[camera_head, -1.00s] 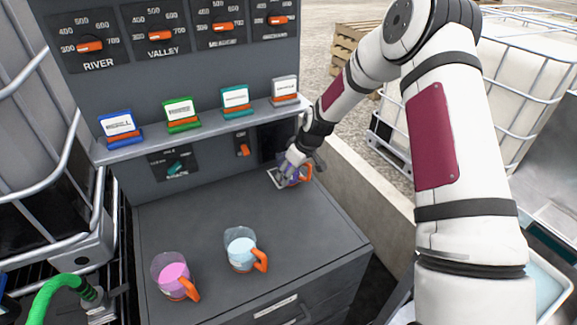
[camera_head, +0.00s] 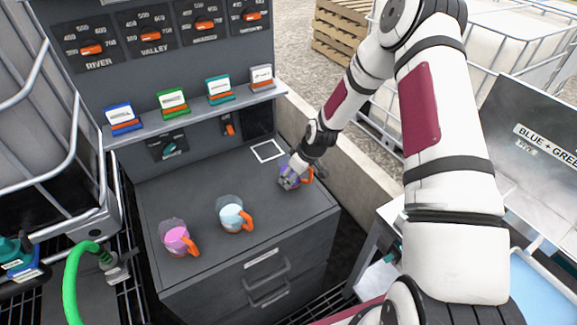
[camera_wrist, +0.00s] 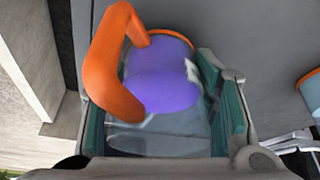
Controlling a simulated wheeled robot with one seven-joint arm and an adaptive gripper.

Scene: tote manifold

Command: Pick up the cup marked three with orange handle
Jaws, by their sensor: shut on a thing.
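My gripper (camera_head: 290,178) is shut on a clear cup with purple contents and an orange handle. In the wrist view the purple cup (camera_wrist: 165,85) sits between the two teal-padded fingers, with its orange handle (camera_wrist: 108,60) toward the left. A white label shows on its side, but I cannot read a number. In the head view the purple cup (camera_head: 297,170) is mostly hidden by my gripper, over the right part of the grey counter (camera_head: 280,215). I cannot tell whether it touches the counter.
A pink cup (camera_head: 176,237) and a light-blue cup (camera_head: 231,215), both with orange handles, stand on the counter to the left. A white square outline (camera_head: 268,151) is at the back. A shelf (camera_head: 200,107) holds several coloured blocks. A low wall (camera_head: 335,165) runs along the right.

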